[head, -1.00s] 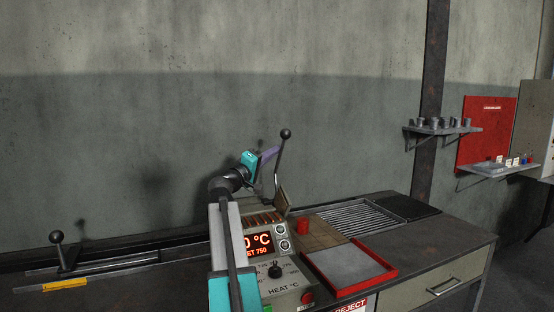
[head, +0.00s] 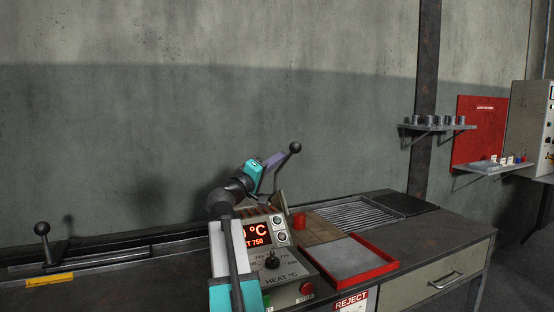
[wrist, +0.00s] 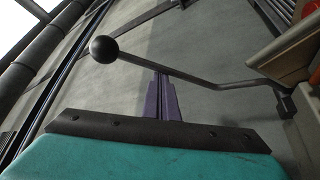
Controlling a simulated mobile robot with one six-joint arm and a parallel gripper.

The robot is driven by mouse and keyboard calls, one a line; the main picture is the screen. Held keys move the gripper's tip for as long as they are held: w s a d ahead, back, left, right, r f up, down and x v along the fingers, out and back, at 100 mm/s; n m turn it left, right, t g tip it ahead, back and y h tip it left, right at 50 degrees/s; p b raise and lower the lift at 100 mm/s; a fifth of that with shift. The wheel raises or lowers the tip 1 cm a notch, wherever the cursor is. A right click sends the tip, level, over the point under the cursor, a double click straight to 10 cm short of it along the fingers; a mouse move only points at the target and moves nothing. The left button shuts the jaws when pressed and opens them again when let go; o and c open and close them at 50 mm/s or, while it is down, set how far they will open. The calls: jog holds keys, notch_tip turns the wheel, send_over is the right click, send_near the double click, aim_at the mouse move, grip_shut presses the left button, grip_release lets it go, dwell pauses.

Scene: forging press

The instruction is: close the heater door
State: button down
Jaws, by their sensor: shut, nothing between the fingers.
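The heater (head: 268,262) stands on the bench with a lit red display reading °C and a set point of 750. Its door (head: 282,203) shows as a small beige flap at the back right of the heater top, partly hidden. A bent lever with a black ball knob (head: 295,147) rises there and leans right. My gripper (head: 275,160) is shut and empty, with its purple fingers beside the lever below the knob. In the wrist view the shut fingers (wrist: 163,98) reach to the lever (wrist: 215,83), with the knob to their left; contact is unclear.
A red cylinder (head: 299,220) stands right of the heater. A red-rimmed tray (head: 388,268) and a grate (head: 365,213) lie further right. Another knobbed lever (head: 43,240) stands at the left. The wall is behind the bench.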

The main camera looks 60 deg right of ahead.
jog(key=shift+s+a+f+b, duration=0.35)
jog(key=shift+s+f, duration=0.15)
jog(key=shift+f, duration=0.05)
jog(key=shift+s+a+f+b, duration=0.35)
jog(key=shift+s+f, duration=0.1)
jog(key=shift+f, duration=0.1)
jog(key=shift+r, duration=0.1)
jog(key=w+a+f, duration=0.1)
jog(key=w+a, duration=0.3)
jog(key=a, duration=0.4)
jog(key=shift+w+a+f+p, duration=0.15)
jog(key=shift+w+p, duration=0.1)
jog(key=shift+p, duration=0.15)
dwell(0.5)
